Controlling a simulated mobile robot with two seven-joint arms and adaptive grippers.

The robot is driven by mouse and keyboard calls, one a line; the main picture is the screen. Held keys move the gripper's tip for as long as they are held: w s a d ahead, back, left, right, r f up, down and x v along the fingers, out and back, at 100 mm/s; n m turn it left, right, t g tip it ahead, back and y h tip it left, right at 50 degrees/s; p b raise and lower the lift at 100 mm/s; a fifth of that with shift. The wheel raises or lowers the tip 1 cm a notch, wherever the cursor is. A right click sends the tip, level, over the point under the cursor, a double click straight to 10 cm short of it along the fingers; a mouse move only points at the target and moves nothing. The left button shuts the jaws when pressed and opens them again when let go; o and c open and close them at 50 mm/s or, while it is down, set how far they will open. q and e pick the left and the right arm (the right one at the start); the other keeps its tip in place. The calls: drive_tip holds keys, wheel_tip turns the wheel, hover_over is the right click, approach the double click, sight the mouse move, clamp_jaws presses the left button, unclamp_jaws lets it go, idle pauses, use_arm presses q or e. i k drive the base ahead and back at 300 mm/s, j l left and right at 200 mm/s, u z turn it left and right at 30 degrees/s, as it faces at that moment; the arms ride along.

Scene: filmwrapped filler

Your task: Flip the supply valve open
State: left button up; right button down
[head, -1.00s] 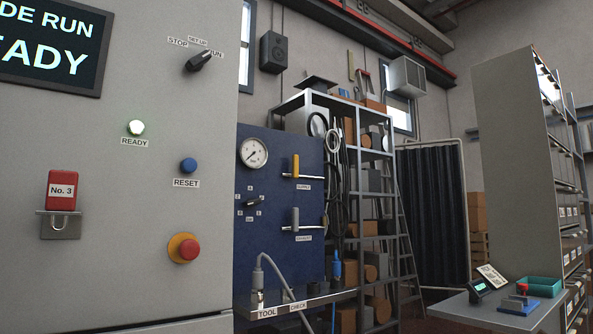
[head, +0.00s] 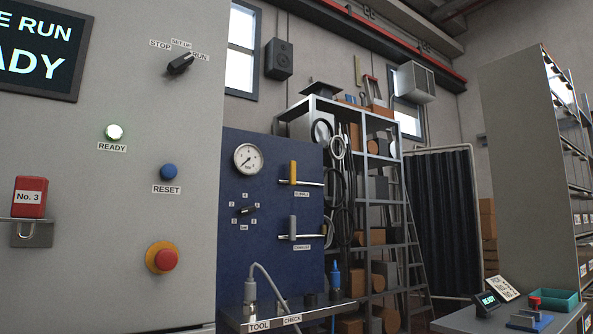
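A blue panel (head: 270,155) stands beyond the grey cabinet in the head view. A yellow lever handle (head: 293,172) stands upright on it, across a short horizontal pipe. The small label below it is too blurred to read surely, but seems to say supply. A similar grey lever handle (head: 293,227) also stands upright, across a second pipe lower down, with its own blurred label. A round white gauge (head: 248,158) and a small black rotary selector (head: 247,211) are left of the levers. Neither of my grippers is in view.
The grey cabinet (head: 120,235) fills the left, with a lit ready lamp (head: 114,132), blue reset button (head: 168,172) and red stop button (head: 162,259). A ledge (head: 300,318) with a grey hose juts below the panel. A metal shelf (head: 385,160) stands right of it.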

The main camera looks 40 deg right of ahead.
sight(292, 164)
drive_tip(key=l+u, duration=0.1)
drive_tip(key=l, duration=0.45)
drive_tip(key=k+l, duration=0.1)
drive_tip(key=l, duration=0.5)
drive_tip(key=l+u, duration=0.15)
drive_tip(key=l, duration=0.4)
drive_tip(key=k+l, duration=0.1)
drive_tip(key=l, duration=0.45)
drive_tip(key=k+l+u, duration=0.15)
drive_tip(key=l, duration=0.45)
